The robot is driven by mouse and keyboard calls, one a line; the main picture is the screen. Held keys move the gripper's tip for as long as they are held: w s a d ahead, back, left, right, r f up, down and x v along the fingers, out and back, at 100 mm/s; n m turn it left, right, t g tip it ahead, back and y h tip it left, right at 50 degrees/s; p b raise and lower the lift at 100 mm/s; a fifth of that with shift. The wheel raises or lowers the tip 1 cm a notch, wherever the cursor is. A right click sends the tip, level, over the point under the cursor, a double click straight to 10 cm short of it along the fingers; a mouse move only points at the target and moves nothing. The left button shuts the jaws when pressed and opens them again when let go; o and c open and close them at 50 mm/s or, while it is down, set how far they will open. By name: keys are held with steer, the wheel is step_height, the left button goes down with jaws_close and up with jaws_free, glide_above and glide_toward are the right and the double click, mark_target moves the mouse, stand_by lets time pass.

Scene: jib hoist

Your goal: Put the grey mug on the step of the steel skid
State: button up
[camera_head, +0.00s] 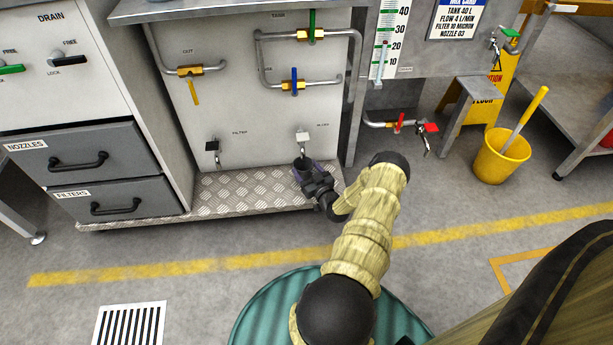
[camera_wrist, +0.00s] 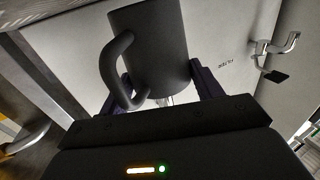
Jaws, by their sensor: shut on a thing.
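The grey mug (camera_wrist: 158,45) shows large in the wrist view, with its handle on the left. My gripper (camera_wrist: 165,85) is shut on it, a dark finger on either side. In the head view my gripper (camera_head: 308,172) is over the right end of the step, and only a small dark part of the mug (camera_head: 303,162) shows. The step of the steel skid (camera_head: 235,193) is a bare tread-plate ledge in front of the panel. I cannot tell whether the mug touches the step.
A panel (camera_head: 250,120) with pipes and valves rises behind the step. A tap with a white handle (camera_head: 302,137) is just above my gripper. Grey drawers (camera_head: 90,165) stand to the left. A yellow bucket (camera_head: 500,160) stands on the floor at right. The step's left part is clear.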

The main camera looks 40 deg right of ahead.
steer(key=shift+f, duration=0.8)
steer(key=shift+f+b, duration=0.1)
steer(key=shift+b, duration=0.25)
steer(key=o, duration=1)
steer(key=shift+r, duration=0.25)
steer(key=s+a+p, duration=0.2)
steer(key=s+p, duration=0.4)
steer(key=s, duration=0.5)
steer(key=shift+s+f, duration=0.15)
steer(key=shift+s, duration=0.25)
